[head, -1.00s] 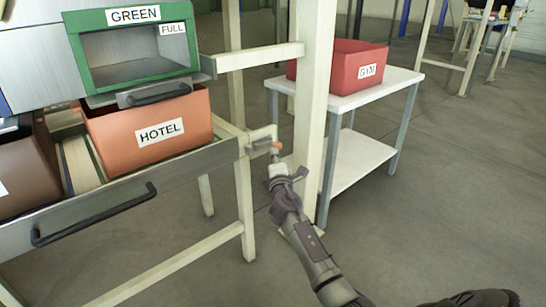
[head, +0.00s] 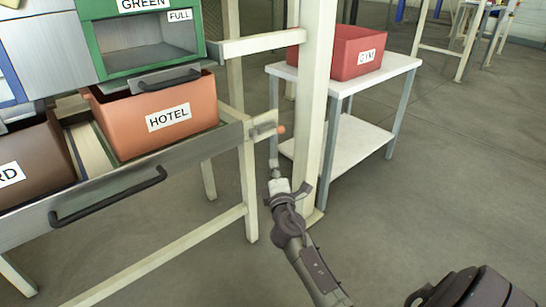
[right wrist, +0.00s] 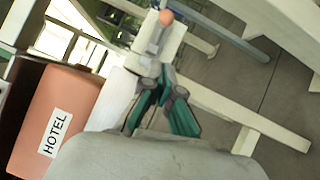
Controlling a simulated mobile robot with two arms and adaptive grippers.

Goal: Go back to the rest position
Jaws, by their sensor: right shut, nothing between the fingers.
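My right gripper (head: 274,150) reaches up from the bottom of the head view, beside the light post. Its narrow fingers are together and hold nothing. The fingertips are just below and left of an orange knob (head: 281,129) on the drawer frame's corner; I cannot tell whether they touch the frame. The right wrist view shows the knob (right wrist: 166,17) above the green-and-grey gripper fingers (right wrist: 160,104). My left gripper is not in view.
An orange HOTEL box (head: 155,112) sits in the open drawer, beside a dark brown box (head: 38,165). A green-framed bin (head: 150,40) is above. A red GYM box (head: 345,52) stands on the white table (head: 395,66).

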